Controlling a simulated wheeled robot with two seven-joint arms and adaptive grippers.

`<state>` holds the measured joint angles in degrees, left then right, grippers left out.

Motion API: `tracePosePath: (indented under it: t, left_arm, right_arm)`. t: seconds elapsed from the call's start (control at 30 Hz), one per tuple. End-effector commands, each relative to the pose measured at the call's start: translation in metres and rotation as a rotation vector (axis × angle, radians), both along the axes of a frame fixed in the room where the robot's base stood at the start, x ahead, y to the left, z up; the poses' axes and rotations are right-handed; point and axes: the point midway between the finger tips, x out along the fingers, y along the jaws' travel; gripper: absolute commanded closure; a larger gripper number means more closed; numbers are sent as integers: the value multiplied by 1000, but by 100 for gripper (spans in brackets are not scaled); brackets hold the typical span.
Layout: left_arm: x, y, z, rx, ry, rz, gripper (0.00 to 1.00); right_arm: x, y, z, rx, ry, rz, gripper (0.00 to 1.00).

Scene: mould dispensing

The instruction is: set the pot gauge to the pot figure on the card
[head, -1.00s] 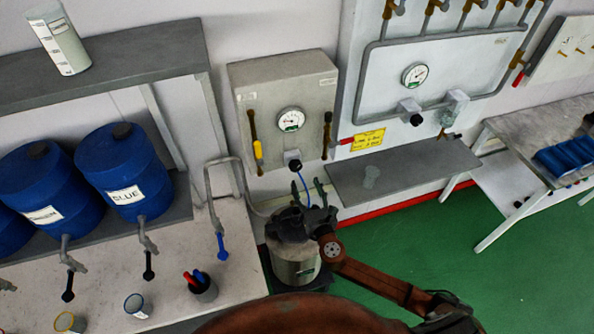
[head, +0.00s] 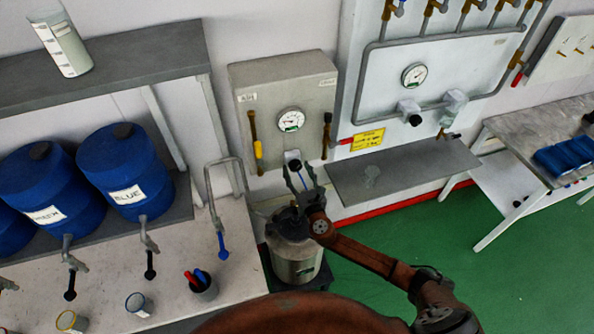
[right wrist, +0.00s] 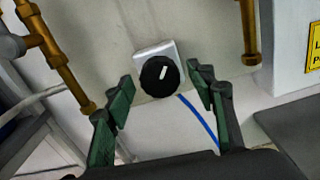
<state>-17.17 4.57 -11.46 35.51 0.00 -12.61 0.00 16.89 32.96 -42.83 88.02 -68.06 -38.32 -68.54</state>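The pot gauge (head: 290,119) is a round white dial on the grey panel, with a green band low on its face; its reading is too small to tell. Below it is a black knob on a pale block, also in the right wrist view (right wrist: 160,76), with a white mark tilted slightly right of upright. My right gripper (right wrist: 163,83) is open, its green-padded fingers on either side of the knob in the picture, apart from it; in the head view it (head: 300,178) is just below the knob. The yellow card (head: 368,139) is right of the panel, its writing unreadable. My left gripper is not in view.
A steel pot (head: 295,258) stands below my right gripper. A blue tube runs down behind the gripper. A grey shelf (head: 420,172) is to the right.

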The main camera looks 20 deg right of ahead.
Motion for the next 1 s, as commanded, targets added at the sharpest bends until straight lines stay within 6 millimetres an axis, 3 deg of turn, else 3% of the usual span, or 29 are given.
tracePosePath:
  t: [0.57, 1.0]
  left_arm:
    - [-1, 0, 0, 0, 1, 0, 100]
    - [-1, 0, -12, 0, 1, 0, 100]
  right_arm:
    - [0, 0, 0, 0, 0, -1, 90]
    - [-1, 0, -2, 122, 4, 0, 90]
